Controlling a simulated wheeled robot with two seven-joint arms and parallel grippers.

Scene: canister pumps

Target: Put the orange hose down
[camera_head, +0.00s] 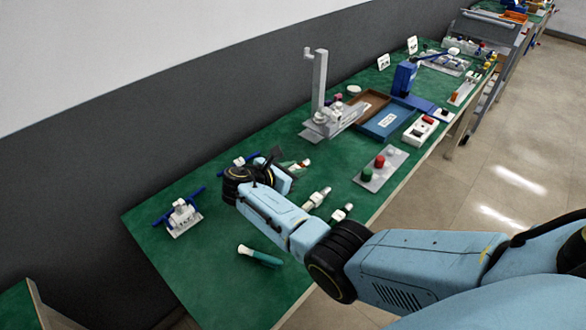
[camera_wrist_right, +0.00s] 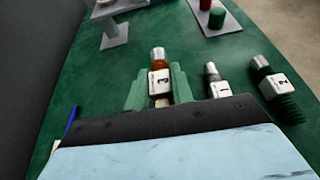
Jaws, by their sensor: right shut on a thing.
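The orange hose (camera_wrist_right: 159,80) is a short orange piece with a silver tip and a white numbered block, seen in the right wrist view. My right gripper (camera_wrist_right: 158,91) is shut on it, with one green finger on each side. In the head view the right gripper (camera_head: 288,166) is low over the green table, largely hidden by my own arm; only a small part of the hose shows by it. Whether the hose touches the table I cannot tell. My left gripper is not in view.
Two similar hoses with white blocks, one (camera_wrist_right: 218,86) and a dark green one (camera_wrist_right: 277,86), lie right of the gripper. A pump with a blue bar (camera_head: 183,216) stands left. A green-handled tool (camera_head: 262,256) lies nearer. A grey plate (camera_head: 375,180) holds red and green buttons.

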